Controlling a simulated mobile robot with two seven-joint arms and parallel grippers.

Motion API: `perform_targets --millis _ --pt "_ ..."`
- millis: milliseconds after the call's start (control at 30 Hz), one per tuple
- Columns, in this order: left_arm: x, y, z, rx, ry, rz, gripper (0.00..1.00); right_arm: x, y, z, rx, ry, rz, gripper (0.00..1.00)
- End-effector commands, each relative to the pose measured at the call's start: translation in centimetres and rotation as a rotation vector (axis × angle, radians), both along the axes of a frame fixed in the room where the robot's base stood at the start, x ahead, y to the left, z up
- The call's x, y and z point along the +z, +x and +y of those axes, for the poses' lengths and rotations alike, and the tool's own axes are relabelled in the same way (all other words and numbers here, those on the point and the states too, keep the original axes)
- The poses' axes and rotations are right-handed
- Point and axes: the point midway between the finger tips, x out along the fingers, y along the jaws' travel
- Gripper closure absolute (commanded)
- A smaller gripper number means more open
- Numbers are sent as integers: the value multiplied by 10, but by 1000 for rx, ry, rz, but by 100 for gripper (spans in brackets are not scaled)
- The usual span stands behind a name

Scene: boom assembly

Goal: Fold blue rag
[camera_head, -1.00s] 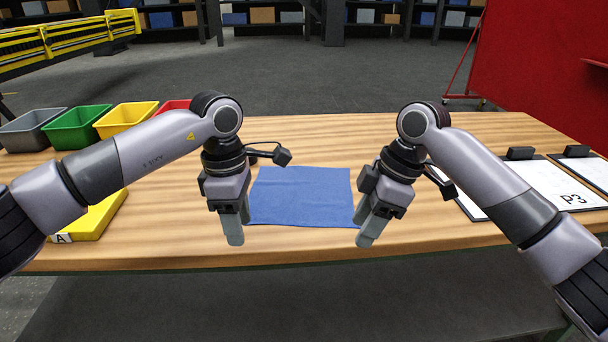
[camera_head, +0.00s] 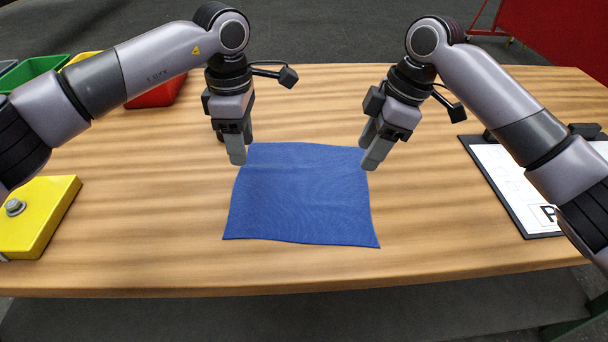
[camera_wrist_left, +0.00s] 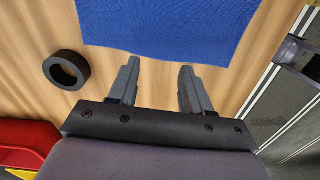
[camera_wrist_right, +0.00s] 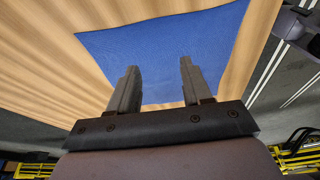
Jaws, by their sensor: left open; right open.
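The blue rag (camera_head: 303,195) lies flat and spread out on the wooden table, slightly wavy at its edges. My left gripper (camera_head: 237,158) is open and empty at the rag's far left corner. In the left wrist view its fingertips (camera_wrist_left: 158,75) are just short of the rag's edge (camera_wrist_left: 160,25). My right gripper (camera_head: 371,162) is open and empty at the far right corner. In the right wrist view its fingertips (camera_wrist_right: 159,68) overlap the rag (camera_wrist_right: 165,45) in the picture. I cannot tell their exact height above it.
A black ring (camera_wrist_left: 67,70) lies on the table near the left gripper. A yellow block with a button (camera_head: 40,215) stands at left, colored bins (camera_head: 160,92) at back left, and a clipboard (camera_head: 510,185) at right. The table is clear in front of the rag.

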Motion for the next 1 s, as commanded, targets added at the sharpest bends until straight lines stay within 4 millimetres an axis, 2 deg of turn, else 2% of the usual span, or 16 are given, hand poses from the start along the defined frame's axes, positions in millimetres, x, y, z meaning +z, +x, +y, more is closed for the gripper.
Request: perform_targets --millis 300,433,600,1000 --pt "-50 -1 0 0 0 4 51 -50 -1 -1 0 -2 3 51" --pt "-64 -1 0 0 0 2 51 -64 0 -1 -1 -1 2 51" --pt "-73 0 0 0 0 1 51 -73 0 -1 -1 -1 0 51" --pt "-77 0 0 -1 0 1 51 -77 0 0 -1 -1 0 51"
